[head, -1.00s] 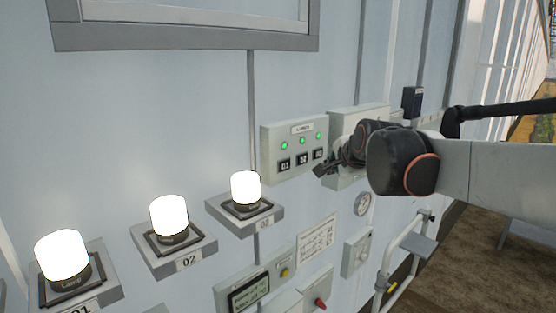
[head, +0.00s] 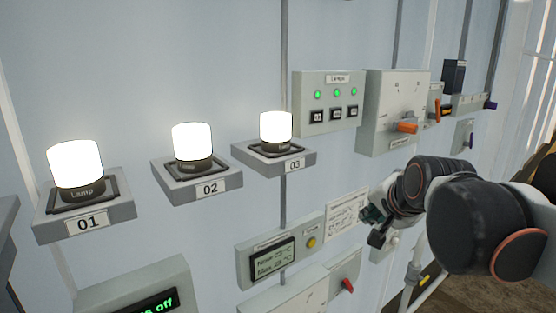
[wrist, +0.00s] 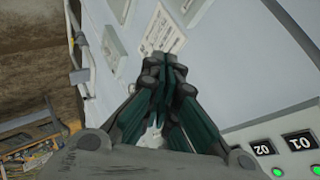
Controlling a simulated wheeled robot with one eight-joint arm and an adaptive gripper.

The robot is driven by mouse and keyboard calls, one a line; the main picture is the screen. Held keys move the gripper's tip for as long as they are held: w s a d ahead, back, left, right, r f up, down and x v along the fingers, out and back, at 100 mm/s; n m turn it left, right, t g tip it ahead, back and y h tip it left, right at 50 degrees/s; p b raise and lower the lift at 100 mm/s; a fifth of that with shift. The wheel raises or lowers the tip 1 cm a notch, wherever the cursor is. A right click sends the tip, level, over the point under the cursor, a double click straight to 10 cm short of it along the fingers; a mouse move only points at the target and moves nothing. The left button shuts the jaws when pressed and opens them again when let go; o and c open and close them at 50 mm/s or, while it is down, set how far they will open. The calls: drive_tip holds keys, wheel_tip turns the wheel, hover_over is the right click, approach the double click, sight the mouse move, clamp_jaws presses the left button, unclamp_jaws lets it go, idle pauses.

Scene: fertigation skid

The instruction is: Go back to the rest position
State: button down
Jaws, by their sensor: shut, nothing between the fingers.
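My gripper (head: 374,226) is in the right half of the head view, below the lamp switch box and in front of the wall. Its fingers are shut and empty, pointing left and down. In the wrist view the green-lined fingers (wrist: 167,75) are closed together. The fingers appear apart from the wall, with the white label sheet (head: 346,215) behind them. My arm comes in from the right edge and hides part of the wall's lower right.
Lamps 01 (head: 75,165), 02 (head: 192,143) and 03 (head: 276,127) glow on wall brackets. The lamp switch box (head: 330,103) shows green lights. A box with an orange handle (head: 407,128) is beside it. A display box (head: 273,257) and a red-knobbed box (head: 346,284) are lower down.

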drive_tip(key=s+f+n+g+b, duration=0.1)
drive_tip(key=s+f+n+b, duration=0.2)
drive_tip(key=s+f+b, duration=0.3)
drive_tip(key=s+f+n+b, duration=0.3)
drive_tip(key=s+f+b, duration=0.3)
drive_tip(key=f, duration=1.1)
drive_tip(key=s+f+n+g+b, duration=0.1)
drive_tip(key=s+f+n+b, duration=0.3)
drive_tip(key=s+f+b, duration=0.3)
wheel_tip(320, 180, down, 6)
drive_tip(key=shift+a+r+g+b, duration=0.25)
drive_tip(key=shift+a+g+b, duration=0.1)
drive_tip(key=shift+b, duration=0.8)
drive_tip(key=shift+s, duration=0.1)
